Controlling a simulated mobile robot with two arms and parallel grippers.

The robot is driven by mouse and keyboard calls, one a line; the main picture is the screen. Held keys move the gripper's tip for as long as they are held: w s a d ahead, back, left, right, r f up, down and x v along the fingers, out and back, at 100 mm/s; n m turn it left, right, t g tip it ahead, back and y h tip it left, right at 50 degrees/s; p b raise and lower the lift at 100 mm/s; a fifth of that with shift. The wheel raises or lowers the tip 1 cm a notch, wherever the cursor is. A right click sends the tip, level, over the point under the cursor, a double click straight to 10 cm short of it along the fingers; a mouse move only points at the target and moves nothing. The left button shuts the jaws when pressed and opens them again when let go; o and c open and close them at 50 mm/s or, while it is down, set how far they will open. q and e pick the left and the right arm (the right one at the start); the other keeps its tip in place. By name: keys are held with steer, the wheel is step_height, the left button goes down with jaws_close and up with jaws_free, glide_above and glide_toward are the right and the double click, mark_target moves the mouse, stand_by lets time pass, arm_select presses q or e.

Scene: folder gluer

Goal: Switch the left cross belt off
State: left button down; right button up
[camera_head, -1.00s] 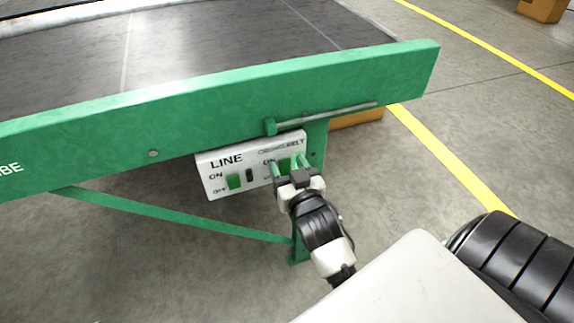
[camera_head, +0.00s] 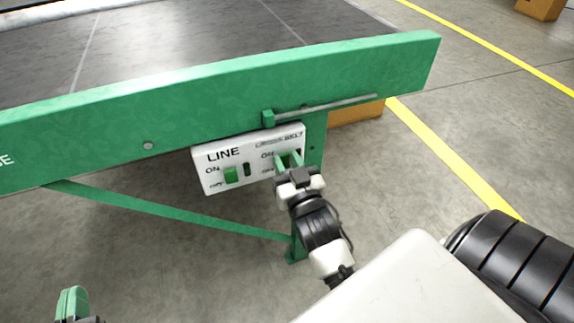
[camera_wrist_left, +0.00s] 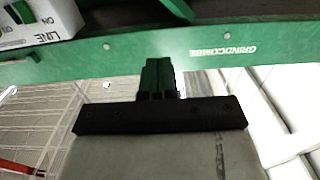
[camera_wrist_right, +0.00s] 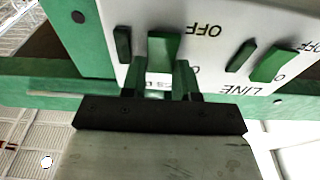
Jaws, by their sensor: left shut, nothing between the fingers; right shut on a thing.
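The white switch panel (camera_head: 215,180) hangs under the green side rail and carries a LINE switch (camera_head: 231,175) and a partly covered belt switch at right. In the right wrist view the panel looks upside down; the belt switch's green rocker (camera_wrist_right: 163,48) stands between my right gripper's fingers (camera_wrist_right: 161,78). My right gripper (camera_head: 288,161) is shut on that rocker; which way it is tipped I cannot tell. My left gripper (camera_head: 72,303) is low at left, away from the panel. Its fingers (camera_wrist_left: 157,76) are shut and empty.
The green rail (camera_head: 220,98) runs above the panel, with a grey rod (camera_head: 325,106) along it. The dark belt (camera_head: 190,45) lies behind. A green diagonal brace (camera_head: 165,212) passes below. A cardboard box (camera_head: 357,111) stands behind the leg.

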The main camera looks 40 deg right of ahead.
steer(key=shift+f+t+h+b, duration=0.15)
steer(key=shift+t+h+b, duration=0.15)
steer(key=shift+t+b, duration=0.4)
arm_select(q)
step_height(320, 180, up, 6)
steer(key=s+t+h, duration=0.1)
steer(key=t+h, duration=0.1)
steer(key=t, duration=0.3)
steer(key=shift+d, duration=0.4)
arm_select(e)
steer(key=o, duration=0.9)
